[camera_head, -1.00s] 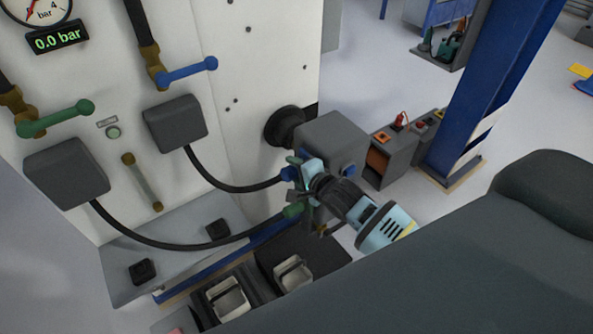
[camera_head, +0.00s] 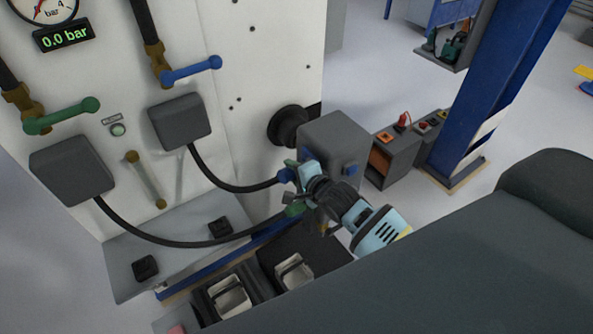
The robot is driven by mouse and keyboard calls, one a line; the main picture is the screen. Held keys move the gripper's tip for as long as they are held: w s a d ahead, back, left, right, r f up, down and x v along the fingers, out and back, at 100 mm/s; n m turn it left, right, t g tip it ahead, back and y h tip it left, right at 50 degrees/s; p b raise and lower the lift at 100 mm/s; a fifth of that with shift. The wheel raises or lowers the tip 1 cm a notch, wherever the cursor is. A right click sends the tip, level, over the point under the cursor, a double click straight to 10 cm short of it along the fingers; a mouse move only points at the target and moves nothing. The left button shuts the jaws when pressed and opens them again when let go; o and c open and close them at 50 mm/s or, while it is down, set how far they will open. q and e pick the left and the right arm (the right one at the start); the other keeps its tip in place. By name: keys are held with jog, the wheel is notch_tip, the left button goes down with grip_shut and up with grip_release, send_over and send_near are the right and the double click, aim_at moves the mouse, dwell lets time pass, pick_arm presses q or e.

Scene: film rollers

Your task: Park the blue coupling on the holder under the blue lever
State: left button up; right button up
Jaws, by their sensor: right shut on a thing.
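The blue coupling (camera_head: 286,175) is at the end of the black hose that runs from the grey box (camera_head: 180,121) below the blue lever (camera_head: 191,70). My right gripper (camera_head: 300,177) comes in from the lower right and is shut on the blue coupling, in front of the grey block (camera_head: 335,143). The gripper hides part of the coupling. A blue fitting (camera_head: 351,169) shows on the block, to the right of the gripper. A small black holder (camera_head: 219,228) stands on the grey ledge below the blue lever. My left gripper is out of view.
The green coupling (camera_head: 294,209) on its hose is close under my right gripper. Another black holder (camera_head: 145,268) stands on the ledge (camera_head: 183,252) further left. A green lever (camera_head: 62,116) and a 0.0 bar display (camera_head: 64,36) are on the white panel.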

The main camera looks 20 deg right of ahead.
aim_at(285, 179)
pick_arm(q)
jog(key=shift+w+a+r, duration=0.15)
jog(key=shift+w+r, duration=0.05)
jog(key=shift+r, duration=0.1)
pick_arm(e)
jog(key=shift+s+a+r, duration=0.1)
jog(key=shift+a, duration=0.8)
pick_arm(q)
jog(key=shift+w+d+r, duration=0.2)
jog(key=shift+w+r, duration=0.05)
pick_arm(e)
jog(key=shift+s+a, duration=0.15)
jog(key=shift+a, duration=0.7)
